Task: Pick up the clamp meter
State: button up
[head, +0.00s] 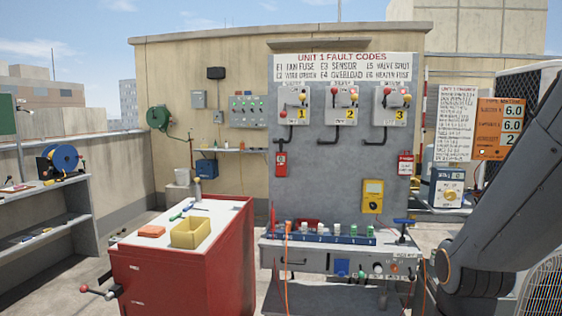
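No thing in the head view can be made out for certain as the clamp meter. A yellow meter-like device (372,195) with a small display sits upright against the lower right of the grey panel, above the bench; I cannot tell if it is the clamp meter. Small tools lie on the red cabinet's top, too small to tell apart. My arm fills the right edge of the view. My gripper is out of the picture.
A red cabinet (180,272) with a yellow bin (191,232) and an orange block (151,231) stands left of the grey panel (330,190). A bench (330,262) with a row of coloured parts fronts the panel. Shelves (45,225) stand far left, with open floor between them and the cabinet.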

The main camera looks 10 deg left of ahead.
aim_at(281, 157)
jog(key=z, duration=0.1)
jog(key=k, duration=0.45)
jog(key=u, duration=1.1)
jog(key=i, duration=0.65)
jog(key=u, duration=0.6)
jog(key=i, duration=0.75)
jog(key=z, duration=0.45)
jog(key=i, duration=0.7)
jog(key=z, duration=0.65)
